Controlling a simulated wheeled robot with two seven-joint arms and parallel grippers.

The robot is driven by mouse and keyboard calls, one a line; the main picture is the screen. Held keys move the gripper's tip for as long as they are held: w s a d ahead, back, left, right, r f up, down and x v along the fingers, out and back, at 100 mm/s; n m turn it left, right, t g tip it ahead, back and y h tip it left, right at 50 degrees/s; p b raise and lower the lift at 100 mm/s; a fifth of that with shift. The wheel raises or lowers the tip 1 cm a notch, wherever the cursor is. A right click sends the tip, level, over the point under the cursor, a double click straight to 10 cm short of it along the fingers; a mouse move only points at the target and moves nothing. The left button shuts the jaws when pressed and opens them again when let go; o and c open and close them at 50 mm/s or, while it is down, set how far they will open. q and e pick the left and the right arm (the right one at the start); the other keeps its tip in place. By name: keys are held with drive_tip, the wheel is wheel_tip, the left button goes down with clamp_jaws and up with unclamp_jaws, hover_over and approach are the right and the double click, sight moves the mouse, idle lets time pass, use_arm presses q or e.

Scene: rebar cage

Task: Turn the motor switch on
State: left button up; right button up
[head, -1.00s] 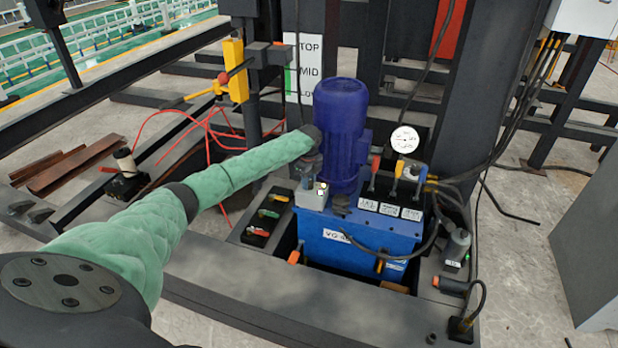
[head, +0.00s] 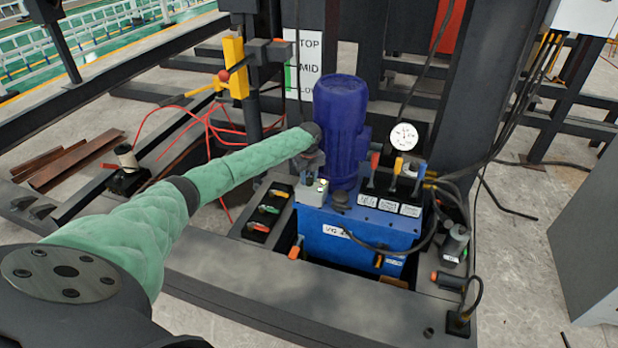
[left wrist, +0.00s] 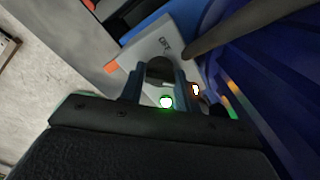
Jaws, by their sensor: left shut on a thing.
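The motor switch is on a small light-grey box (head: 312,194) at the left front corner of the blue power unit, beside the blue motor (head: 341,130). In the left wrist view, the grey switch box (left wrist: 148,48) shows a dark round knob (left wrist: 160,70). A green lamp (left wrist: 166,102) and an orange lamp (left wrist: 195,90) are lit near it. My left gripper (head: 311,178) reaches down over the box. Its two fingers, also seen in the left wrist view (left wrist: 159,88), are shut on the knob. The knob's exact turn angle is hard to tell. My right gripper is not in view.
Coloured levers (head: 396,178) and a round gauge (head: 403,136) stand right of the motor. The blue tank (head: 345,242) sits inside a dark frame. Red hoses (head: 205,118) run behind my left arm. A grey cabinet (head: 590,235) stands at the right.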

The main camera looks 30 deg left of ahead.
use_arm(q)
drive_tip(key=o, duration=1)
drive_tip(key=shift+r, duration=0.5)
wheel_tip(320, 180, up, 6)
drive_tip(key=shift+r+b, duration=0.2)
drive_tip(key=shift+b, duration=0.2)
drive_tip(key=shift+r, duration=0.2)
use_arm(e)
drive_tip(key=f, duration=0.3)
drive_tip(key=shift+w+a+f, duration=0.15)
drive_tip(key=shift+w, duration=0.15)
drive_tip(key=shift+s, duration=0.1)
